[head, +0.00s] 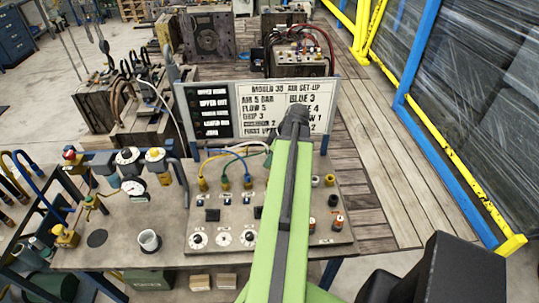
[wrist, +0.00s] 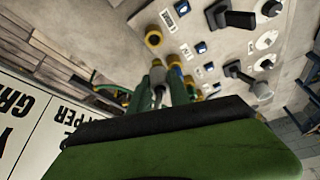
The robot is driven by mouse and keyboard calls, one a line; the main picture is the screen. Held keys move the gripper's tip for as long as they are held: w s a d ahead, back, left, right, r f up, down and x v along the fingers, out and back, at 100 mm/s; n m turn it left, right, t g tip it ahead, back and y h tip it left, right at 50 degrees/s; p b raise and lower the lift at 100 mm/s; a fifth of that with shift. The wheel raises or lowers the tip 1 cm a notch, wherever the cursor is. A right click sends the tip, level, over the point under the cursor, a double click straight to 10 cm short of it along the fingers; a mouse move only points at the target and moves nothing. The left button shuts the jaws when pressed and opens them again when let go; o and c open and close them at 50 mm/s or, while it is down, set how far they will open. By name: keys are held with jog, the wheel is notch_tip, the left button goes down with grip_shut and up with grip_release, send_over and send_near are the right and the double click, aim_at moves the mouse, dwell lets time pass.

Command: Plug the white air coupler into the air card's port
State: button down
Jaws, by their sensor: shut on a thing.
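My gripper (wrist: 164,80) shows in the wrist view as two green fingers shut on a pale grey-white piece, the white air coupler (wrist: 158,93). It is held over the port panel, close to the row of brass-yellow ports. A brass port (wrist: 154,38) stands just beyond the fingertips; its label is too small to read surely. I cannot tell whether the coupler touches a port. In the head view my green arm hides the gripper, the coupler and the middle of the panel (head: 188,232). A white hose curves behind the arm.
The set-up card (head: 262,122) stands behind the panel; its text is partly covered. Blue, yellow and green hoses arc to ports (head: 225,184) left of my arm. Knobs (head: 198,239) line the panel's front.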

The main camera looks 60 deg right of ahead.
jog(key=shift+f+b, duration=3)
jog(key=shift+s+f+b, duration=0.15)
jog(key=shift+f+b, duration=0.15)
jog(key=shift+f+b, duration=0.3)
jog(key=shift+f+b, duration=0.6)
dwell(0.3)
jog(key=c, duration=0.7)
grip_release()
jog(key=shift+c, duration=0.2)
jog(key=shift+r, duration=0.1)
